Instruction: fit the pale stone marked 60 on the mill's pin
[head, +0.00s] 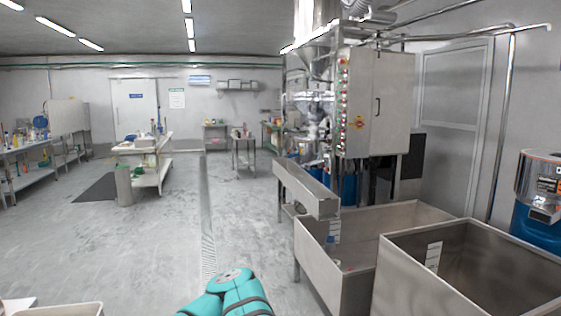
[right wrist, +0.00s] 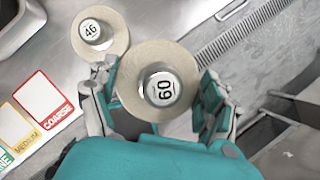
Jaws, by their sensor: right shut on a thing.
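In the right wrist view, the pale round stone (right wrist: 133,82) has a metal cap marked 60 at its centre. My right gripper (right wrist: 158,98) has one finger on each side of it and is shut on it. Another pale stone (right wrist: 99,31), marked 46, lies on the work surface just beyond, partly overlapped by the 60 stone in the picture. The height of the held stone above the surface cannot be told. The mill's pin is not seen in either view. My left gripper is not in view.
Cards lie on the work surface, a red COARSE card (right wrist: 44,106) and a yellow MEDIUM card (right wrist: 20,133) among them. A grey container (right wrist: 14,30) stands at the upper left. The surface ends right of the stones, with floor and drain grate (right wrist: 250,32) beyond.

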